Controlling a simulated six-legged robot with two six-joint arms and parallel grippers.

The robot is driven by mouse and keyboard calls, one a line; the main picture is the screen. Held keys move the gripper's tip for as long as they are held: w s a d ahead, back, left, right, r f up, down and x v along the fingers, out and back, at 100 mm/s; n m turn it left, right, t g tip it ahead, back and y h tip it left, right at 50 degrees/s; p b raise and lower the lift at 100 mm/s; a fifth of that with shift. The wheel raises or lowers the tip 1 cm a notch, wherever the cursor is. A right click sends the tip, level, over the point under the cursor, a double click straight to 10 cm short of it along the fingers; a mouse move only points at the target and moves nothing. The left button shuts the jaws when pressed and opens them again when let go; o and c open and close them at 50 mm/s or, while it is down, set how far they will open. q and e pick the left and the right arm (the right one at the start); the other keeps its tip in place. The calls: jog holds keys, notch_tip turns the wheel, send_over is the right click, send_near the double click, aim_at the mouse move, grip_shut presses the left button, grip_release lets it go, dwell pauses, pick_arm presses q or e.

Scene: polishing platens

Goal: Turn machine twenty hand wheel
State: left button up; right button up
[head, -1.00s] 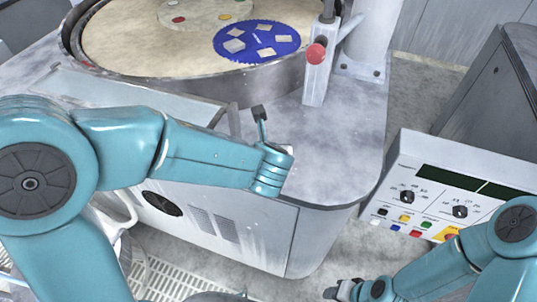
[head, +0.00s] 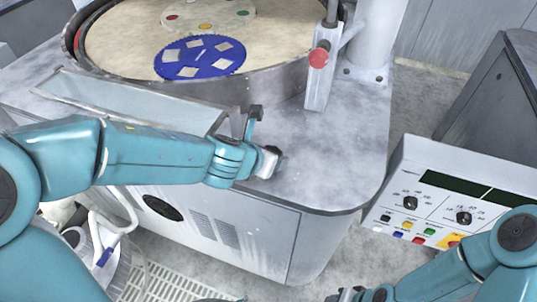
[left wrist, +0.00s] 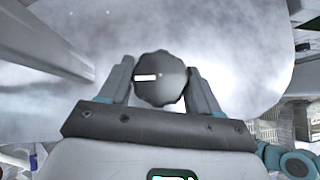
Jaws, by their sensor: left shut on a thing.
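The hand wheel (left wrist: 160,78) is a dark grey scalloped knob with a white mark to the left of its centre. In the left wrist view it sits between the two fingers of my left gripper (left wrist: 163,84), which is shut on it. In the head view my left gripper (head: 270,162) is at the machine's grey top, near its front edge, and hides most of the wheel. My right gripper (head: 347,294) is low at the bottom edge of the head view, away from the wheel. It is partly cut off, so its fingers cannot be judged.
Behind stands a round polishing platen (head: 120,40) with a blue toothed carrier (head: 200,60) and a pale carrier (head: 230,20). A red-knobbed post (head: 318,80) rises right of the wheel. A control panel (head: 400,180) stands right. The machine top's right side is clear.

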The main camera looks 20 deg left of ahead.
pick_arm(q)
jog(key=shift+w+r, duration=0.1)
jog(key=shift+r, duration=0.05)
jog(key=o, duration=0.9)
jog(key=shift+o, duration=0.8)
jog(key=p+v, duration=0.6)
jog(key=v, duration=1)
